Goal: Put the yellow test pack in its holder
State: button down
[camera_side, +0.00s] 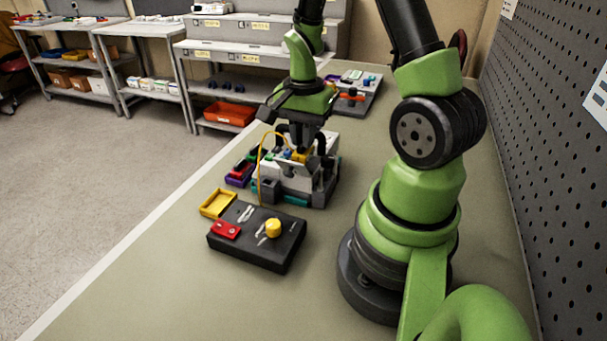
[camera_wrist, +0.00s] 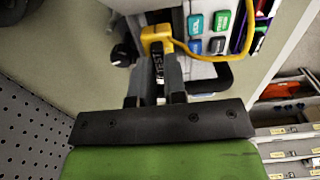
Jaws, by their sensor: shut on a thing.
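The yellow test pack (camera_wrist: 157,36) is between my gripper's fingers (camera_wrist: 157,72), and dark lettering on it reads TEST. In the side view the pack (camera_side: 301,155) shows as a small yellow patch below my gripper (camera_side: 300,143), at the top of the white pump (camera_side: 275,178). My gripper is shut on the pack and points down. A yellow cable (camera_wrist: 215,57) runs from the pack; in the side view it loops up and down the pump's left side. The fingers hide part of the pack, and I cannot tell whether it touches the pump. An open yellow tray (camera_side: 218,203) lies front left of the pump.
Another unit (camera_side: 352,92) stands behind. The bench's front left is clear.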

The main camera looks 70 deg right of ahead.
jog(key=shift+r, duration=0.2)
jog(key=shift+r, duration=0.55)
jog(key=r, duration=0.2)
jog(key=w+r, duration=0.1)
jog(key=r, duration=0.1)
jog(key=shift+a, duration=0.15)
jog(key=w+a, duration=1)
jog(key=w, duration=0.3)
jog(key=shift+w+a+f, duration=0.1)
jog(key=shift+a+f, duration=0.1)
jog(key=shift+f, duration=2.75)
jog(key=shift+a+f, duration=0.15)
jog(key=shift+f, duration=2.75)
jog(key=shift+f, duration=0.85)
